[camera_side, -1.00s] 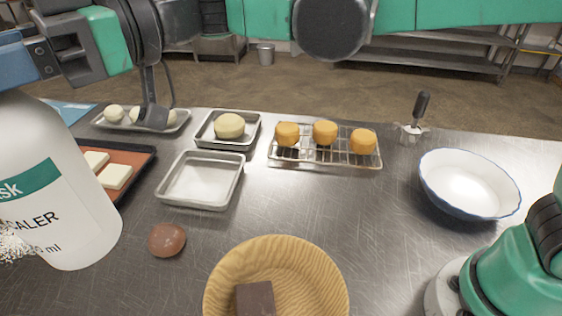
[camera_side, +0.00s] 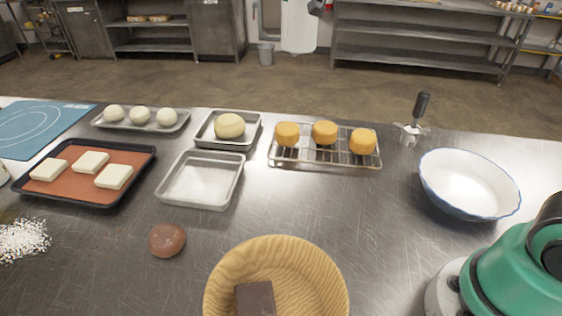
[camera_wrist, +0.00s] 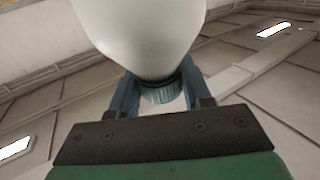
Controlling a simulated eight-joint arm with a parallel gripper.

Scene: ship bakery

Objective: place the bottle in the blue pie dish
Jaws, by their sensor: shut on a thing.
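The white bottle (camera_wrist: 140,35) with its ribbed teal cap (camera_wrist: 162,93) fills the upper middle of the wrist view. My gripper (camera_wrist: 157,84) is shut on it at the cap end, with one blue finger on each side. The ceiling shows behind the bottle, so the wrist camera looks upward. Neither the bottle's held part nor my gripper shows in the side view. The pie dish (camera_side: 468,182), white inside with a blue rim, stands on the steel counter at the right of the side view. It is empty.
A whisk-like tool with a black handle (camera_side: 421,104) stands behind the dish. A wire rack (camera_side: 300,157) with orange cakes is to its left. Clear counter lies between bowl and dish.

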